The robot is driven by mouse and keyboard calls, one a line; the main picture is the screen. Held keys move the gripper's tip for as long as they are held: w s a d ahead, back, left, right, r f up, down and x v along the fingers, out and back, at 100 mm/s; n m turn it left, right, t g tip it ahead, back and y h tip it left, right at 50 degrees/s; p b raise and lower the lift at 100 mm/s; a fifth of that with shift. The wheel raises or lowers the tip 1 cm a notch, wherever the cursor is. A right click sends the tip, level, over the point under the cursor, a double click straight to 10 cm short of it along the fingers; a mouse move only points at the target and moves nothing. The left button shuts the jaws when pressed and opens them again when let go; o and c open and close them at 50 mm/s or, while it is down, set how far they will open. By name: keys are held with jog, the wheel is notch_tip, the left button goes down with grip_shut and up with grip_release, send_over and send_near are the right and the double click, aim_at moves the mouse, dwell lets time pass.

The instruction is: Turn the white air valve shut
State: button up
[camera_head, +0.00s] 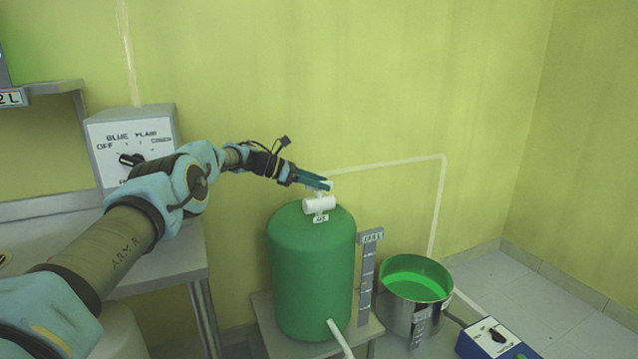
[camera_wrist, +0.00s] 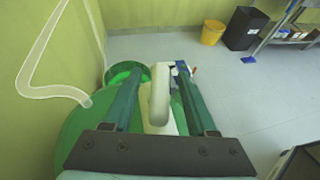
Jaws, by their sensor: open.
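The white air valve (camera_head: 319,205) sits on top of the green tank (camera_head: 312,270), with a small label on its front. In the wrist view the valve's white handle (camera_wrist: 160,95) stands between my two fingers. My gripper (camera_head: 315,181) is at the valve's top in the head view. My gripper (camera_wrist: 153,92) is open in the wrist view, with one finger on each side of the handle. A gap shows between handle and fingers. The fingers hide part of the valve in the head view.
A metal pot (camera_head: 415,295) with green liquid stands right of the tank. A blue control box (camera_head: 490,340) is on the floor. A grey control box (camera_head: 130,150) with a knob is at left. A white pipe (camera_head: 439,205) runs along the wall. A yellow bin (camera_wrist: 212,32) stands far off.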

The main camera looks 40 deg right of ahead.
jog(key=b+v, duration=0.1)
jog(key=v, duration=0.6)
jog(key=shift+a, duration=0.2)
jog(key=shift+w+r, duration=0.15)
jog(key=shift+w, duration=0.05)
